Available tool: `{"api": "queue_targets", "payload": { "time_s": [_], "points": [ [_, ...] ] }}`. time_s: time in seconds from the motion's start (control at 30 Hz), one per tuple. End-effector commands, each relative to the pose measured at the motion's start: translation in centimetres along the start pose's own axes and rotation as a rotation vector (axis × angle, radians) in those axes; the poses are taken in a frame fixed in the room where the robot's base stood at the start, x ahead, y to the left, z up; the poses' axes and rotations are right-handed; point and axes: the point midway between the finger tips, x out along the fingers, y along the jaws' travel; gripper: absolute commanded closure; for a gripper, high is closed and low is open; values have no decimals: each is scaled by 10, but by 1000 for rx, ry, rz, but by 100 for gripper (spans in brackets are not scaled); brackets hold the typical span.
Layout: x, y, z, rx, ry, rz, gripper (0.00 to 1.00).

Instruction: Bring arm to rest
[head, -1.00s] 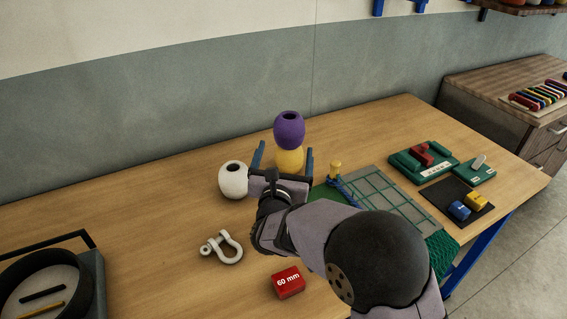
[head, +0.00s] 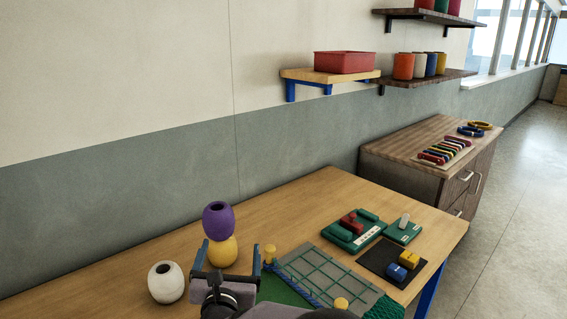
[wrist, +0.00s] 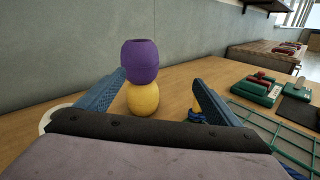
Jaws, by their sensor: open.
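My gripper (head: 228,268) is at the bottom of the head view, above the table (head: 330,194), with its two blue fingers spread and nothing between them. In the wrist view the open gripper (wrist: 160,88) faces a purple float (wrist: 139,60) resting on a yellow float (wrist: 143,98). The purple float (head: 218,219) and yellow float (head: 222,252) also show in the head view, stacked just behind the fingers and apart from them as far as I can see. A white float (head: 166,282) stands to their left. My forearm is mostly cut off by the lower edge.
A green net on a grey board (head: 330,275) lies right of my gripper. Green blocks with a red piece (head: 352,225) and a black mat (head: 378,268) with blue and yellow blocks are further right. A wooden cabinet (head: 400,150) and shelves with a red bin (head: 344,62) are beyond.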

Motion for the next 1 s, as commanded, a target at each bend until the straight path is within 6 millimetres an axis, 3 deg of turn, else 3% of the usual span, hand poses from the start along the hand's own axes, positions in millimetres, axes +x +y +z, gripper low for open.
{"api": "queue_targets", "payload": {
  "time_s": [0.17,0.27,0.4,0.6,0.7,0.8,0.9,1.0],
  "points": [
    [-3,-90,21,164,70,-240,13],
    [-18,-152,28,302,114,-421,13],
    [-55,-229,26,516,157,-679,13],
    [-131,-308,14,867,169,-1052,13],
    [-177,-332,7,1079,148,-1249,13],
    [-221,-341,-1,1308,105,-1438,13],
    [-258,-340,-12,1535,41,-1616,13],
    [-281,-331,-29,1736,-30,-1782,13]
  ]
}}
